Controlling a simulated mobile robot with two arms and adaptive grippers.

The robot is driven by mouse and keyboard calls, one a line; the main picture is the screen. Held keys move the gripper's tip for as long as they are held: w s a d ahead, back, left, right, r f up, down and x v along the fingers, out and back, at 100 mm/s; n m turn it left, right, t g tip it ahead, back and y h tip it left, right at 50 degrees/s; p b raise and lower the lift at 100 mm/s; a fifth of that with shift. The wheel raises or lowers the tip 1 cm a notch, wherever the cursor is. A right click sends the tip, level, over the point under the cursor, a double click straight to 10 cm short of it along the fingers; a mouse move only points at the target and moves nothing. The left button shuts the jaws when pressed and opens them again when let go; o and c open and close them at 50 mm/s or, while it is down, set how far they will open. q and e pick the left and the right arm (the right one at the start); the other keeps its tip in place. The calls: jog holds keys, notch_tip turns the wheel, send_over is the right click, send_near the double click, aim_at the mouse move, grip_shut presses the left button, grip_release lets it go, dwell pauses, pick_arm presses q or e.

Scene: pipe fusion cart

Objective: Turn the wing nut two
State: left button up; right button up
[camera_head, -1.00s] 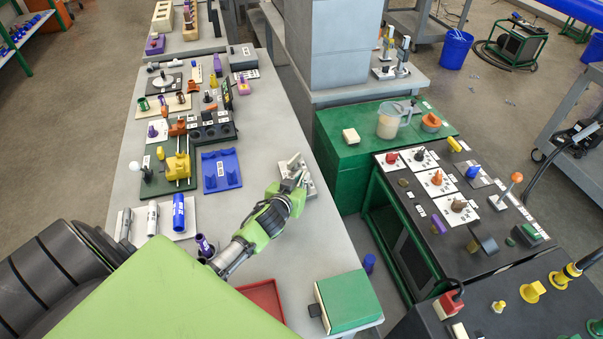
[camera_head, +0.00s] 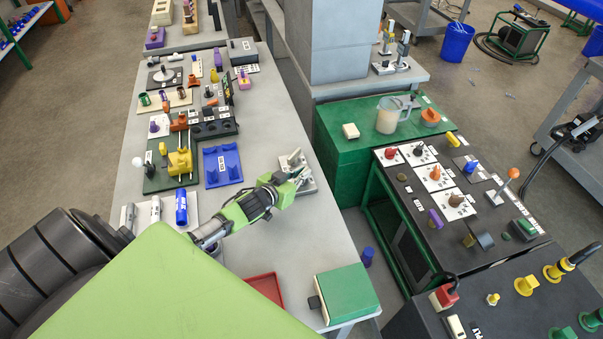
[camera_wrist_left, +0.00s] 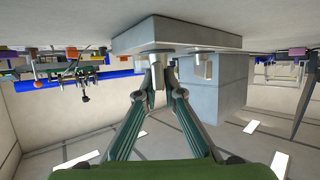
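A small light plate (camera_head: 311,187) with upright grey posts lies near the right edge of the long table. A grey wing-nut-like part (camera_head: 292,158) stands at its far end. My left gripper (camera_head: 300,178) reaches the near part of this plate and covers some of it. In the left wrist view the plate's underside-up block (camera_wrist_left: 180,38) hangs at the top with grey posts. The left fingertips (camera_wrist_left: 158,88) are close together at one post; a second post (camera_wrist_left: 200,66) is free to the right. Whether they grip it cannot be told. My right gripper is not in view.
A blue holder (camera_head: 222,165) and a yellow fixture (camera_head: 180,160) stand left of the gripper. A red tray (camera_head: 265,287) and a green box (camera_head: 347,295) are at the near end. The tabletop (camera_head: 290,240) between is bare. A green cabinet (camera_head: 345,180) stands to the right.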

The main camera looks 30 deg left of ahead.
pick_arm(q)
jog(key=o, duration=0.3)
jog(key=shift+o, duration=0.2)
jog(key=v, duration=1.2)
dwell(0.3)
